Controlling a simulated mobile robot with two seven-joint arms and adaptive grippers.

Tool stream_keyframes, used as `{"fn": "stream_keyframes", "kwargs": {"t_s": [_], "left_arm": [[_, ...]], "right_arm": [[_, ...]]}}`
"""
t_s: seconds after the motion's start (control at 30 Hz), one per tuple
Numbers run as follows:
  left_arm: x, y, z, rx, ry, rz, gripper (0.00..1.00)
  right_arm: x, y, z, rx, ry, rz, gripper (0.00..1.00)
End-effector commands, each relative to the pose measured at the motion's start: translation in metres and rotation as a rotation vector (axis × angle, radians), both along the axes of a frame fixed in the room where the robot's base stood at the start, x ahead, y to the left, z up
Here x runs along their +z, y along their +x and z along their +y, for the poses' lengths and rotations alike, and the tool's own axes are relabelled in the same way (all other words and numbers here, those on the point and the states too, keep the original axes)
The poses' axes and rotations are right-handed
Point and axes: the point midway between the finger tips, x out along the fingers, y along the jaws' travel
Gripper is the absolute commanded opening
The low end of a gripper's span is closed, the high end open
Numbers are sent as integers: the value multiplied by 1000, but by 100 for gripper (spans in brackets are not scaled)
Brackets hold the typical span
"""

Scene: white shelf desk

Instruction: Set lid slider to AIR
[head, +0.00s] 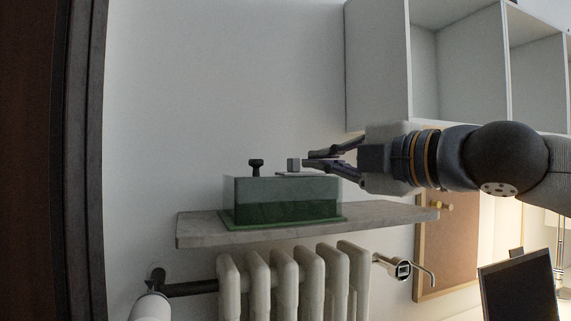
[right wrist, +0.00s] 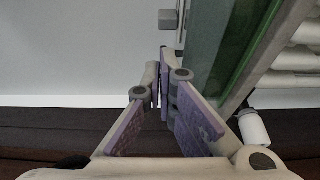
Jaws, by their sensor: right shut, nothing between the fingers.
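A box (head: 280,200) with see-through grey walls and a green lower part stands on the shelf. On its lid are a black knob (head: 256,164) at the left and a small grey slider block (head: 293,164) to the right, on a thin plate. My right gripper (head: 309,158) comes in from the right, shut and empty, with its tips just right of the slider block. Whether they touch it is unclear. In the right wrist view the grey block (right wrist: 168,19) shows beyond the fingertips (right wrist: 160,68). No AIR marking is readable. My left gripper is not in view.
The box sits on a narrow grey shelf (head: 195,230) above a white radiator (head: 285,282). White open cubbies (head: 378,65) hang at the upper right, above my right arm. A corkboard (head: 450,245) and a dark screen (head: 520,290) are at the lower right. The wall left of the box is clear.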

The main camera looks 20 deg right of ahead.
Motion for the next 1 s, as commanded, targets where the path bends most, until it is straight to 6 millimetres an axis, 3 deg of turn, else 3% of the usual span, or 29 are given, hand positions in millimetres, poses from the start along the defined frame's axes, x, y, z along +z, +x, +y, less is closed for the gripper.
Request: {"fn": "stream_keyframes", "kwargs": {"t_s": [0.3, 0.5, 1.0], "left_arm": [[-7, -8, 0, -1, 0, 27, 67], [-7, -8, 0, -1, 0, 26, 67], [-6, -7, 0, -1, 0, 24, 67]], "right_arm": [[-4, 57, 23, 0, -9, 6, 0], [-3, 83, 33, 0, -9, 3, 0], [-2, 90, 34, 1, -9, 1, 0]]}}
